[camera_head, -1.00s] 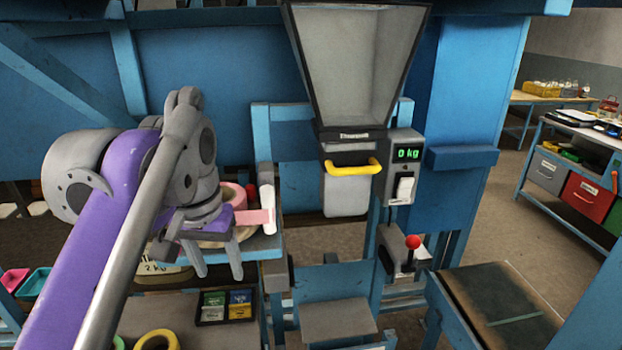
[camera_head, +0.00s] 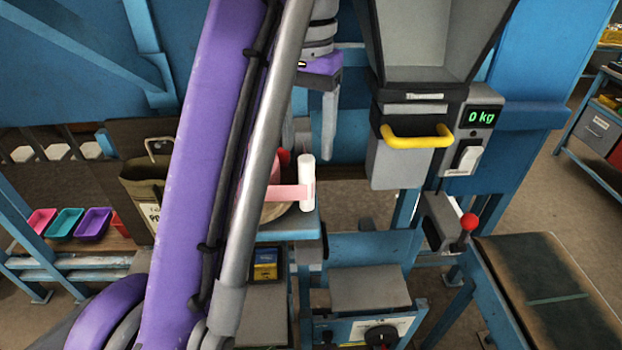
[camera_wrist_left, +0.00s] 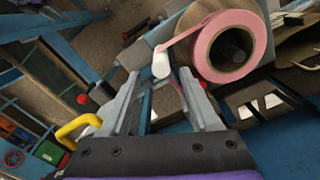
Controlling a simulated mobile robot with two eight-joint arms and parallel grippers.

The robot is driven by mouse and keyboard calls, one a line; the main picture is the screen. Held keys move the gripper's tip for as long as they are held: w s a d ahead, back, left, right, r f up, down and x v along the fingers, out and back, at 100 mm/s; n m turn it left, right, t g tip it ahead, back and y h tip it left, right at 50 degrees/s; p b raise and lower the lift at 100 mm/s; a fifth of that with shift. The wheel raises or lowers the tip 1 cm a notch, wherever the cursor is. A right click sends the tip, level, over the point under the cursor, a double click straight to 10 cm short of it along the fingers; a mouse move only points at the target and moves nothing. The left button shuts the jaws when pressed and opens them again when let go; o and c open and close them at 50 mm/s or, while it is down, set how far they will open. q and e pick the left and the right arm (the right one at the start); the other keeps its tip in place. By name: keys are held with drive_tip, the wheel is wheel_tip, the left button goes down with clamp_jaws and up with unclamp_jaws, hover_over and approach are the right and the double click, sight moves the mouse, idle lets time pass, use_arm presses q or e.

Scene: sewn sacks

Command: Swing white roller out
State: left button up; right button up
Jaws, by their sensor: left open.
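The white roller (camera_head: 306,182) is a short upright cylinder at the shelf's right end, with a pink band (camera_head: 285,192) running to it from the left. My left gripper (camera_head: 308,143) is open and empty, pointing down, and appears just above the roller in the head view. My forearm hides most of the pink roll there. In the left wrist view, the white roller (camera_wrist_left: 161,62) shows between and beyond the open fingertips (camera_wrist_left: 160,80). The pink roll (camera_wrist_left: 204,50) with its brown core is at upper right, close to the right-hand finger. I cannot tell whether anything touches. My right gripper is not in view.
A grey hopper with a yellow handle (camera_head: 416,138) stands right of the roller. Beside it are the 0 kg display (camera_head: 482,117) and a red-knobbed lever (camera_head: 469,221). A blue post stands behind the roller. Coloured trays (camera_head: 92,224) and a sack (camera_head: 145,185) are at left.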

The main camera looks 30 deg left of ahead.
sight(306, 179)
use_arm(q)
wheel_tip(306, 179, down, 7)
drive_tip(key=shift+s+r+b, duration=0.15)
drive_tip(key=shift+b, duration=0.9)
drive_tip(key=shift+f, duration=0.65)
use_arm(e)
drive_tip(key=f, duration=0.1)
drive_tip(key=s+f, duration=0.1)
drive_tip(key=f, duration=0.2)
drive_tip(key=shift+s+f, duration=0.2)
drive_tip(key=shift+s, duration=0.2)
use_arm(q)
drive_tip(key=shift+c, duration=0.3)
clamp_jaws()
